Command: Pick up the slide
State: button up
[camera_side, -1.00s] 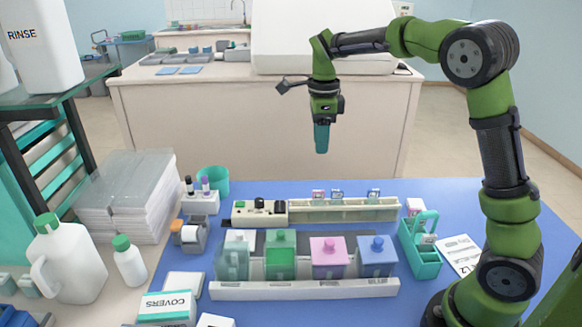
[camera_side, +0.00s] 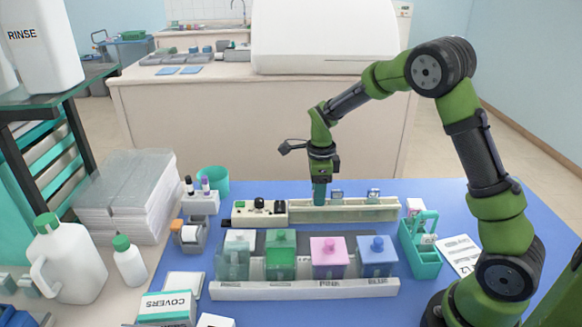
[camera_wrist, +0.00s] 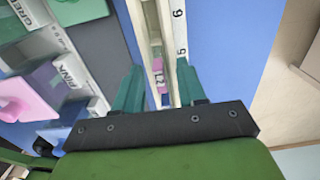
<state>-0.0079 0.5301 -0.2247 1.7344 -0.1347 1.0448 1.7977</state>
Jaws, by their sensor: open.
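The slide with a pink label (camera_wrist: 159,76) stands in the long cream rack (camera_side: 345,211), between the fingers in the wrist view. My gripper (camera_side: 319,199) points down at the rack, its teal fingers hiding this slide in the side view. In the wrist view my gripper (camera_wrist: 156,90) is open, one finger on each side of the rack. The gap between the fingers and the slide cannot be judged exactly. Two more slides stand to the right in the rack, a nearer one (camera_side: 337,194) and a farther one (camera_side: 373,195).
Staining jars with green (camera_side: 281,256), pink (camera_side: 329,257) and blue (camera_side: 377,256) lids stand in front of the rack. A teal carrier (camera_side: 421,258) is at right. A cream device with a black knob (camera_side: 260,211) adjoins the rack's left end. Blue mat is clear behind the rack.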

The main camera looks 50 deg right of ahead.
jog(key=shift+f, duration=0.4)
jog(key=shift+c, duration=0.4)
grip_shut()
jog(key=shift+r, duration=0.15)
